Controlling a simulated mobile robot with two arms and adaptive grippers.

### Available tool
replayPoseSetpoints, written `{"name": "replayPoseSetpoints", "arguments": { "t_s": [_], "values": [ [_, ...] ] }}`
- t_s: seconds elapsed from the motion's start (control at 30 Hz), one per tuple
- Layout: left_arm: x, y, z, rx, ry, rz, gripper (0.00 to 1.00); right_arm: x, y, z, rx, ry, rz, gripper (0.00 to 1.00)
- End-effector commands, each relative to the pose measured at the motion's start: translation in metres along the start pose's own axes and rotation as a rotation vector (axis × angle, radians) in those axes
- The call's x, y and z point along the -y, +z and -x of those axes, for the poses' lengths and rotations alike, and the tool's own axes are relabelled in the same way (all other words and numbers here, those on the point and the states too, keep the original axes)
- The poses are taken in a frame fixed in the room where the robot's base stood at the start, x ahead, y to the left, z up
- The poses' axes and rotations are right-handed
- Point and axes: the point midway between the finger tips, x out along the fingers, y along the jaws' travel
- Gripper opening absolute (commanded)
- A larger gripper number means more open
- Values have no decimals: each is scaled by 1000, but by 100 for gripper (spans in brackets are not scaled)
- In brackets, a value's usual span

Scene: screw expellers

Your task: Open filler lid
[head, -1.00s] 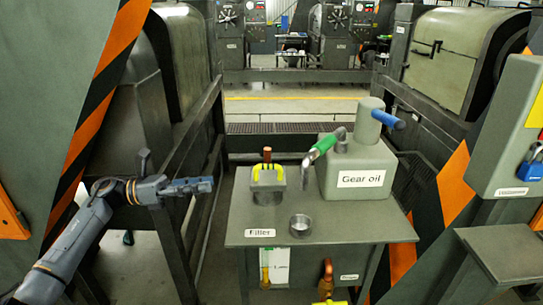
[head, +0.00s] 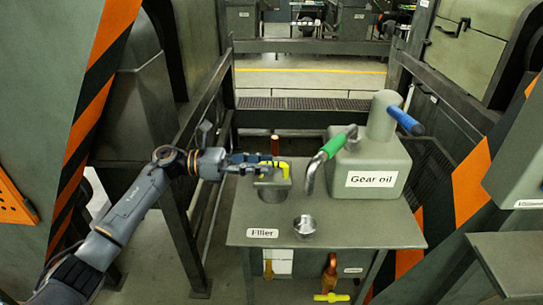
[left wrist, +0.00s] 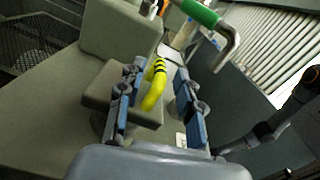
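The filler lid (head: 268,181) is a grey cap with a yellow handle (head: 283,167), on the filler at the left of the grey table. The lid looks closed. My left gripper (head: 262,164) reaches in from the left at the height of the handle. In the left wrist view the black-striped yellow handle (left wrist: 153,92) lies between my two blue-grey fingers (left wrist: 160,78), which are apart, with gaps beside it. The lid's grey plate (left wrist: 112,92) shows below it.
The Gear oil can (head: 368,165), with its blue handle and green-gripped spout (head: 331,150), stands right of the filler. A dark rail frame runs behind my left arm.

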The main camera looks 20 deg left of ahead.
Motion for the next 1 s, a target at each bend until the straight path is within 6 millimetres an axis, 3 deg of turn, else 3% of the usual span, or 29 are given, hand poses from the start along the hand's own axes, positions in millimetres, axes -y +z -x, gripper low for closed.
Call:
{"name": "replayPoseSetpoints", "arguments": {
  "t_s": [0.17, 0.53, 0.57, 0.73, 1.0],
  "values": [
    [0, 1, -21, 0, 0, 1, 36, -3, -19, 10, -29, 3, 0, 40],
    [0, -1, -27, -1, 1, 0, 36, -2, -9, 11, -14, 2, 0, 40],
    [0, -1, -27, -1, 1, 0, 34, -1, -8, 11, -12, 1, 0, 40],
    [0, -1, -27, 0, 1, 0, 0, -1, -6, 11, -8, 1, 0, 40],
    [-1, -1, -27, -1, 2, 1, 0, -1, -6, 11, -8, 1, 0, 40]
  ]
}}
